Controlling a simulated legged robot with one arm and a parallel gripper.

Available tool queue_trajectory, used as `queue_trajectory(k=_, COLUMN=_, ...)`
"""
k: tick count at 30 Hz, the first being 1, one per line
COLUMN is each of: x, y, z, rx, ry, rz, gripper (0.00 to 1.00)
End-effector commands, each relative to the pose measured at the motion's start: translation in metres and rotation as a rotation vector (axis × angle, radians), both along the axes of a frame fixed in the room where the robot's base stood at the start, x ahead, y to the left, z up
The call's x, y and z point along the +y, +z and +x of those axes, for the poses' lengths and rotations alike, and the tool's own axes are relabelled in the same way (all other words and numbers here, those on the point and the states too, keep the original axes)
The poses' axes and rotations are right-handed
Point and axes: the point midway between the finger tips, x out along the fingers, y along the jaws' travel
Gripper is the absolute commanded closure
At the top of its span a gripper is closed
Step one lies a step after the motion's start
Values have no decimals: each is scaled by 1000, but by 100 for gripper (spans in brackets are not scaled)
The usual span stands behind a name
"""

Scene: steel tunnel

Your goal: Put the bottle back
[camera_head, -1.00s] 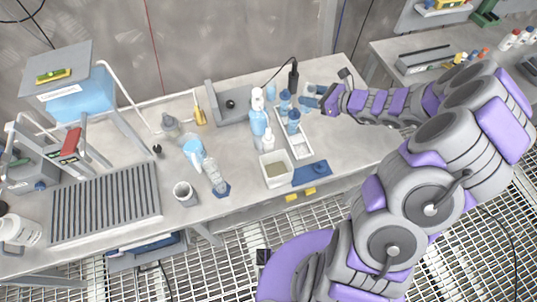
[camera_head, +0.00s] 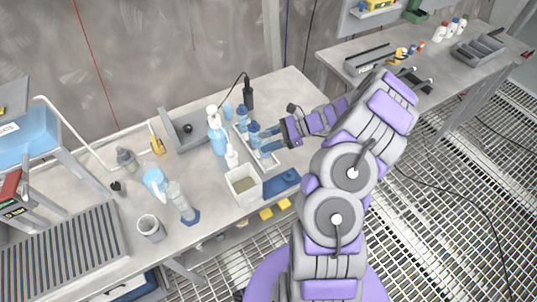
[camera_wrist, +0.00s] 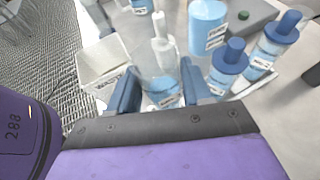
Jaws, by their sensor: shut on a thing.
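My gripper (camera_head: 268,144) is over the near part of a shallow white tray (camera_head: 287,159) on the bench. In the wrist view my gripper (camera_wrist: 158,92) has its two blue fingers closed around a clear bottle with pale blue liquid (camera_wrist: 165,97); its top blends with the white-nozzled bottle behind, so its cap is unclear. Two blue-capped bottles stand in the tray: one (camera_head: 254,135) near my fingers, one (camera_head: 243,117) farther back. In the wrist view they are right of my fingers, the nearer (camera_wrist: 228,66) and the other (camera_wrist: 276,42). Whether the held bottle touches the tray is hidden.
Left of the tray stand a white-nozzled bottle (camera_head: 232,157), a blue spray bottle (camera_head: 217,138) and a white bin (camera_head: 243,190).

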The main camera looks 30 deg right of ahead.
Motion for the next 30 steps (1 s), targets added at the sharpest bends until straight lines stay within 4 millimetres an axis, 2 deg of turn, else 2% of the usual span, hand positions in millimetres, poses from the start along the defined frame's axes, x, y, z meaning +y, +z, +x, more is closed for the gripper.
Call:
queue_trajectory(k=1, x=-1, y=-12, z=0, rx=1, ry=0, rz=1, gripper=88)
queue_trajectory(k=8, x=-4, y=-34, z=0, rx=0, ry=-2, rz=4, gripper=88)
queue_trajectory(k=13, x=-4, y=-57, z=0, rx=1, ry=-1, rz=5, gripper=88)
queue_trajectory(k=24, x=-2, y=-60, z=0, rx=-2, ry=-1, rz=1, gripper=88)
queue_trajectory(k=25, x=-2, y=-60, z=0, rx=-2, ry=-1, rz=1, gripper=49)
queue_trajectory(k=30, x=-4, y=-61, z=0, rx=-2, ry=-2, rz=4, gripper=33)
